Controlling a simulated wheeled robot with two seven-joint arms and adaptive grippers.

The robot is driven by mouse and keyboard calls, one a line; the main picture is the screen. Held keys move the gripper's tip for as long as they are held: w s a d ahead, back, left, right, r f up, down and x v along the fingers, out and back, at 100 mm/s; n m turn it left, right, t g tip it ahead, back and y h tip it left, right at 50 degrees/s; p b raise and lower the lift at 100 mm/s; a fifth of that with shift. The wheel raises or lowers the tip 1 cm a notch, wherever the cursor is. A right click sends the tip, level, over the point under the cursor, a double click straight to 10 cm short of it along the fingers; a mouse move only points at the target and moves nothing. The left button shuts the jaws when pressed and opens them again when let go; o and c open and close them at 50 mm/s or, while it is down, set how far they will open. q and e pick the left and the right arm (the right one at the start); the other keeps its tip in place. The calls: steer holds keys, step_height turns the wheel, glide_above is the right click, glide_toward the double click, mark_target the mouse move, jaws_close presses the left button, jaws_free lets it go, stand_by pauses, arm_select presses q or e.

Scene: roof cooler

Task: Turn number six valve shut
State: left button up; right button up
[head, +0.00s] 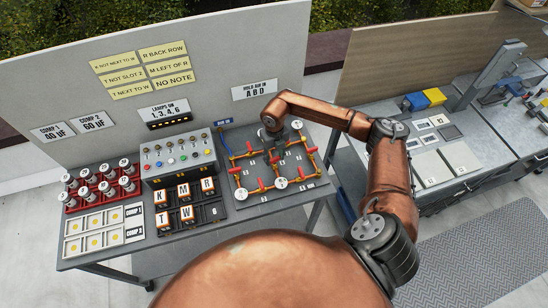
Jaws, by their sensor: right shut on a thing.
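The valve board (315,184) is a dark panel at the right end of the table, with a loop of yellow pipes and several red valve handles. One red handle (311,150) stands on the right pipe and another red handle (262,184) on the lower pipe. The valve numbers are too small to read, so I cannot tell which is number six. My right gripper (274,139) points down at the top pipe of the board. It is shut on what seems to be a valve handle there, mostly hidden by my wrist. My left gripper is not in view.
Left of the board are lettered blocks (185,190), a lamp box (180,155), a red rack (70,199) of cylinders and a tray (72,248) of yellow-dotted cells. A grey back panel (215,60) stands behind. A second bench (480,160) is at the right.

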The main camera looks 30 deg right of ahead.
mark_target(274, 158)
steer(key=shift+w+m, duration=0.1)
steer(key=shift+m, duration=0.7)
steer(key=o, duration=1.2)
steer(key=shift+c, duration=0.2)
step_height(274, 158, up, 12)
